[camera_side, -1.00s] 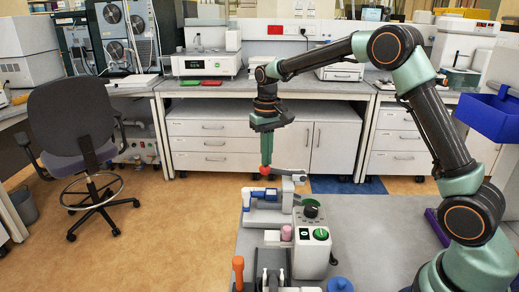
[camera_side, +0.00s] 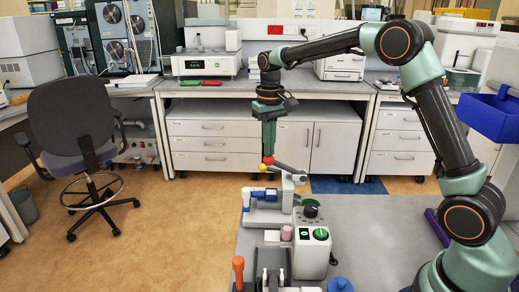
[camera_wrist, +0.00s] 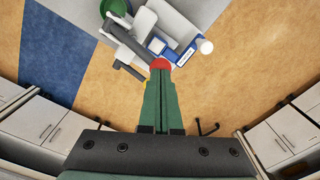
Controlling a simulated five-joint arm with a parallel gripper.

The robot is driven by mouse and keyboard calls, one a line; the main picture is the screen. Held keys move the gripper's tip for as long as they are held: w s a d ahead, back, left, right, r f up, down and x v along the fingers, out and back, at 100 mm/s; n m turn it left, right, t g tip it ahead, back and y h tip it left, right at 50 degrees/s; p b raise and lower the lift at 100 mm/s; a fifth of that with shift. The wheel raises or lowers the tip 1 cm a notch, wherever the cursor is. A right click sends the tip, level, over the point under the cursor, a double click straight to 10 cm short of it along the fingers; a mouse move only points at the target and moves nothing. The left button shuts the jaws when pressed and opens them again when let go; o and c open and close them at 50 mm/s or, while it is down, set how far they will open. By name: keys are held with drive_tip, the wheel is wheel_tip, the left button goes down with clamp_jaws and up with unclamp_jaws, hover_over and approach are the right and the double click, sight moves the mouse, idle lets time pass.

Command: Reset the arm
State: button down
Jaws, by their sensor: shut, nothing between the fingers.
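My gripper (camera_side: 268,152) points straight down over the left end of the apparatus, its green fingers shut and empty. A red round tip (camera_side: 268,160) shows right at the fingertips; it seems to sit at the end of a dark grey bar (camera_side: 290,168) that slopes up to the left. A small yellow round thing (camera_side: 263,168) is just below it. In the wrist view my fingers (camera_wrist: 161,72) end against the red tip (camera_wrist: 160,62), and the grey bar (camera_wrist: 127,38) runs up left from it. I cannot tell whether fingers and tip press together.
Below stands a white-and-blue part (camera_side: 262,194). A box with a green knob (camera_side: 321,234) and a dark knob (camera_side: 311,208) is to its right. An orange handle (camera_side: 238,265) stands in front. Grey bench top (camera_side: 385,235) is clear to the right.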

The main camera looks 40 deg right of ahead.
drive_tip(key=shift+s+d+r, duration=0.2)
drive_tip(key=shift+r, duration=0.55)
drive_tip(key=shift+s+d+r, duration=0.15)
drive_tip(key=shift+r, duration=0.45)
wheel_tip(320, 180, up, 5)
idle(0.5)
